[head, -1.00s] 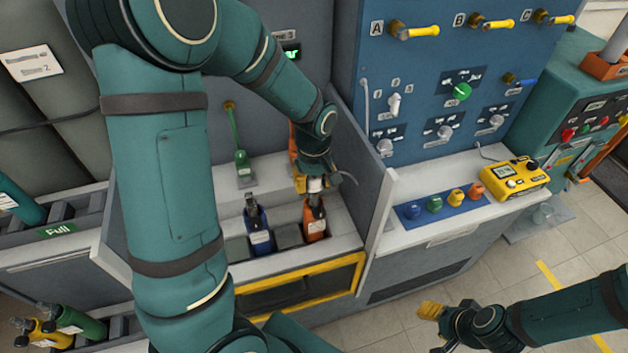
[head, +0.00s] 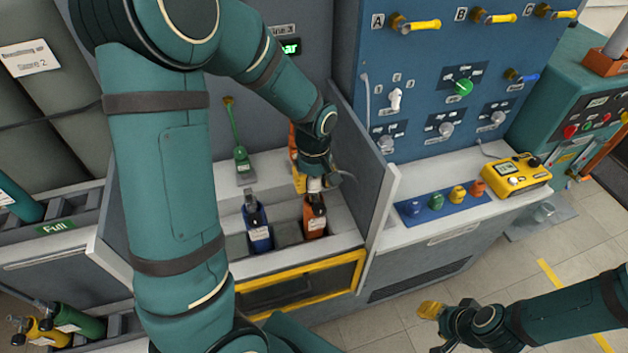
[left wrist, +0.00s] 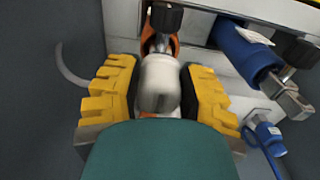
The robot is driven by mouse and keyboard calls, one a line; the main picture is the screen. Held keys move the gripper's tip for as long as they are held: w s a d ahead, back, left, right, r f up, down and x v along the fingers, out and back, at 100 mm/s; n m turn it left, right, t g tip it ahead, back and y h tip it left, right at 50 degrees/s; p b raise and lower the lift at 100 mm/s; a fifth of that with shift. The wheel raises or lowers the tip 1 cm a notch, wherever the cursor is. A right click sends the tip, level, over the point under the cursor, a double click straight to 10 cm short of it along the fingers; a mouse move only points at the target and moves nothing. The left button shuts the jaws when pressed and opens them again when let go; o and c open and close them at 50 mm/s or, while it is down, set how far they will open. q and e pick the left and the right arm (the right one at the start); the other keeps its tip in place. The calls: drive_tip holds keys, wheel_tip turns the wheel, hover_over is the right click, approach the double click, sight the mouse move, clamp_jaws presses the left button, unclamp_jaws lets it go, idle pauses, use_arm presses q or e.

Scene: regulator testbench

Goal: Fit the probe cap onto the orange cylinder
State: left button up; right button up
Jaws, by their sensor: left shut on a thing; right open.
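The orange cylinder (head: 315,218) stands upright in a slot of the bench rack. Its orange valve part and black knob (left wrist: 165,17) show at the top of the left wrist view. My left gripper (head: 314,184) is right above it, with its yellow fingers shut on the silvery, rounded probe cap (left wrist: 160,84). The cap lies close to the valve in the left wrist view; whether it touches or sits over it I cannot tell. A grey cable (left wrist: 68,65) curves beside the gripper. My right gripper (head: 431,311) is open and empty over the floor, low at the right.
A blue cylinder (head: 257,225) stands just left of the orange one. A grey partition (head: 362,165) rises close at the right of the gripper. A green-handled tool (head: 240,150) stands behind. A yellow device (head: 515,177) and coloured caps on a blue plate (head: 440,205) lie further right.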

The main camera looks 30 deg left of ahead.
use_arm(q)
drive_tip(key=shift+f+b, duration=0.3)
drive_tip(key=shift+f, duration=0.1)
drive_tip(key=o, duration=1.2)
wheel_tip(320, 180, up, 12)
drive_tip(key=shift+r, duration=0.1)
